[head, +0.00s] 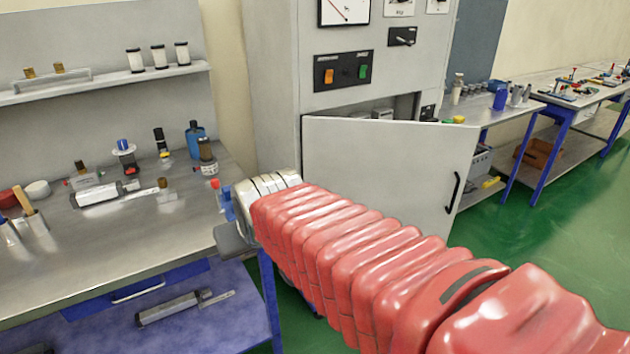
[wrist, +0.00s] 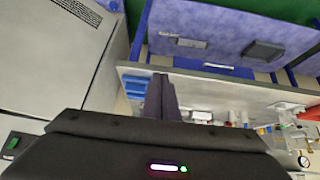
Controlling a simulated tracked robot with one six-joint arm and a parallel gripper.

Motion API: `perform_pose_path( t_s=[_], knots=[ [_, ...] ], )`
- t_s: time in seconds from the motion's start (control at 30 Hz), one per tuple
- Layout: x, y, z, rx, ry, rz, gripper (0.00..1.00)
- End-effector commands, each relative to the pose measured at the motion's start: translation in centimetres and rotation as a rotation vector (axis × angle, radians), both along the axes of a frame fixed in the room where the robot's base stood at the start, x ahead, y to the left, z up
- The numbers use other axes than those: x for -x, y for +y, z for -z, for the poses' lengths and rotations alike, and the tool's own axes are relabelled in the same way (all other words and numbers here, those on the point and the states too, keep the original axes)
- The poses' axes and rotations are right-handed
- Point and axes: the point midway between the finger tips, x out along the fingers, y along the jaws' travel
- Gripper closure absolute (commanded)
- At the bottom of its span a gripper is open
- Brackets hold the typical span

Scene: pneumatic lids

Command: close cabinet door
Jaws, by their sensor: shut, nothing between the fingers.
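The grey cabinet door (head: 385,180) stands open in the head view, swung out from the cabinet (head: 272,90). A black handle (head: 453,192) is near its right edge. My arm crosses in front of the door's lower left part and hides it. My gripper (wrist: 160,85) shows in the wrist view as dark fingers, shut and empty, pointing towards the workbench. In the head view my wrist is left of the door, at the workbench's right end, and the fingers are hard to make out. I cannot tell any contact with the door.
A workbench (head: 120,255) with bottles and tools fills the left, close to my wrist. A switch panel (head: 343,71) is on the cabinet above the door. More benches (head: 545,90) stand at the back right. The green floor (head: 530,240) right of the door is clear.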

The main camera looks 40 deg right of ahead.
Motion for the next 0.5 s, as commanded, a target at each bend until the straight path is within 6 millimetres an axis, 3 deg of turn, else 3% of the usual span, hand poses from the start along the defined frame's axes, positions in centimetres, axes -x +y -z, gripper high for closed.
perform_pose_path(
  t_s=[0.1,0.3,0.5],
  knots=[
    [3.3,2.7,0.1,-0.011,0.036,-0.051,1.00],
    [8.5,6.0,1.1,-0.026,0.104,-0.130,1.00],
    [11.5,7.4,1.8,-0.033,0.144,-0.171,1.00]
  ],
)
